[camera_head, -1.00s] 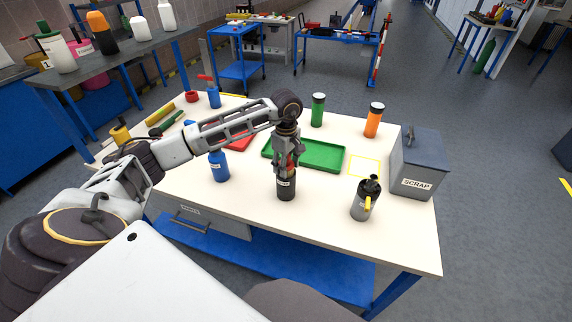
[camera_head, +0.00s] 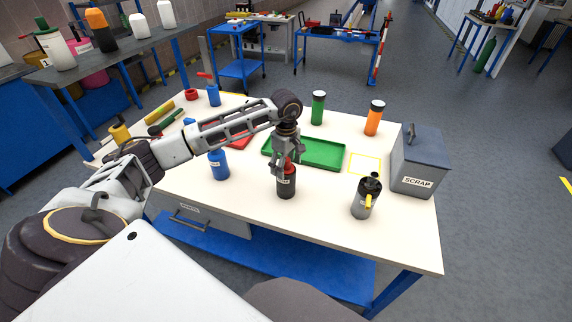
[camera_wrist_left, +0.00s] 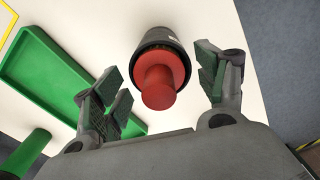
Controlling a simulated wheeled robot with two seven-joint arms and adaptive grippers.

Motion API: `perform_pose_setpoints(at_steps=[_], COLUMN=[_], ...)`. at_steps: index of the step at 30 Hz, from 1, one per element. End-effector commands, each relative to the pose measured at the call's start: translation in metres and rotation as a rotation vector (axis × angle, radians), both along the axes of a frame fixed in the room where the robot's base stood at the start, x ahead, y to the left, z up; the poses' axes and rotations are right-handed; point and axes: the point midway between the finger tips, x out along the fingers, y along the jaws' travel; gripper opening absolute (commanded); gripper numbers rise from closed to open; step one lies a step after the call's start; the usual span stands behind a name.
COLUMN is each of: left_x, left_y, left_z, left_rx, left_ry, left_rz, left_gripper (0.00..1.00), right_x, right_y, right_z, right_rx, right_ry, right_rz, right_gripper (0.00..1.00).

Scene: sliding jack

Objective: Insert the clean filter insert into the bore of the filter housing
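The black labelled cylinder, which looks like the filter housing (camera_head: 286,187), stands upright near the front middle of the table. It also shows in the left wrist view (camera_wrist_left: 158,36). A red insert with a narrower red knob (camera_wrist_left: 158,88) sits in its top opening; how deep it reaches is hidden. My left gripper (camera_head: 287,165) is above the housing. In the left wrist view my left gripper (camera_wrist_left: 162,90) has its fingers spread wide on both sides of the red knob, with gaps, holding nothing. My right gripper is not in view.
A green tray (camera_head: 318,166) lies behind the housing. A grey scrap bin (camera_head: 418,165), a green bottle (camera_head: 318,108) and an orange bottle (camera_head: 374,119) stand farther back.

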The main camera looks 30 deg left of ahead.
Motion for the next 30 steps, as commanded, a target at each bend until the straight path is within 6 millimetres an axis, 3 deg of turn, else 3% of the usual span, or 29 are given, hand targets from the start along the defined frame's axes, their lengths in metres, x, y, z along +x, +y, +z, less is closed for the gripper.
perform_pose_setpoints(at_steps=[14, 30], left_x=[0.001, 0.001], left_y=[0.0, 0.0], left_z=[0.009, 0.081], left_rx=[0.0, 0.0], left_ry=[-0.001, -0.004], left_rz=[0.0, 0.0], left_gripper=[0.73, 0.73], right_x=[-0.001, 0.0], right_y=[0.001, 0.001], right_z=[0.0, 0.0], right_rx=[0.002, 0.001], right_ry=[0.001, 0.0], right_rz=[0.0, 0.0], right_gripper=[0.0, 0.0])
